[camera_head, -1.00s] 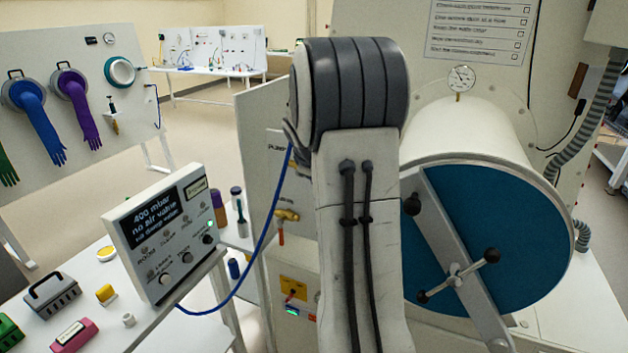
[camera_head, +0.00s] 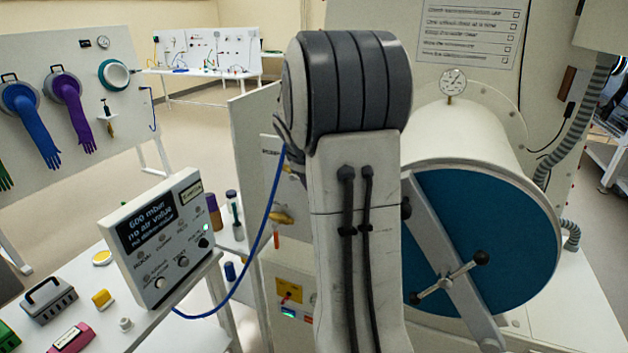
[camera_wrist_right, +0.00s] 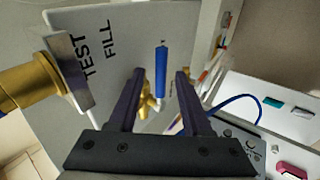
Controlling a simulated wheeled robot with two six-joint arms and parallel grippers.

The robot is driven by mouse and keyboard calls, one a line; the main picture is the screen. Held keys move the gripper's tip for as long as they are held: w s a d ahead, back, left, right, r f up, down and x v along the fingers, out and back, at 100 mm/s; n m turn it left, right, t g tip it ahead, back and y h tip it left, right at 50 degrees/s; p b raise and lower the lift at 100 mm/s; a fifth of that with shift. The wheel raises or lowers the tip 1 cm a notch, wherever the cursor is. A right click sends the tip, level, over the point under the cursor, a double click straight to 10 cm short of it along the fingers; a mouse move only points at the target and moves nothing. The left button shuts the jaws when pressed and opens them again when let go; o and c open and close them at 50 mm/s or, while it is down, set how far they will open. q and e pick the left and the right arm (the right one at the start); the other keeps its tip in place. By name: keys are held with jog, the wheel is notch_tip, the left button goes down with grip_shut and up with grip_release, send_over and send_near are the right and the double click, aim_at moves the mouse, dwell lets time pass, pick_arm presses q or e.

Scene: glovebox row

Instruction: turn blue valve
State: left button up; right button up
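The blue valve handle (camera_wrist_right: 161,72) stands upright on a brass fitting (camera_wrist_right: 150,101) in the right wrist view. My right gripper (camera_wrist_right: 160,74) is open, with one dark finger on each side of the blue handle. Gaps show between the handle and both fingers; I cannot tell the depth between them. In the head view my right arm fills the middle and hides the blue valve and the gripper. My left gripper is not in view.
A panel marked TEST and FILL (camera_wrist_right: 105,55) and a large brass fitting (camera_wrist_right: 28,88) are close by. The head view shows a display box (camera_head: 160,238) reading 600 mbar, a blue hose (camera_head: 262,245), a brass valve (camera_head: 282,217) and a chamber with teal door (camera_head: 500,225).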

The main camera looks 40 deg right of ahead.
jog(key=v, duration=0.1)
jog(key=p+v, duration=0.1)
jog(key=v, duration=0.3)
jog(key=shift+w+a+f+p, duration=0.15)
jog(key=shift+w+a+p, duration=0.1)
jog(key=shift+w+p, duration=0.1)
jog(key=shift+s, duration=0.1)
dwell(0.4)
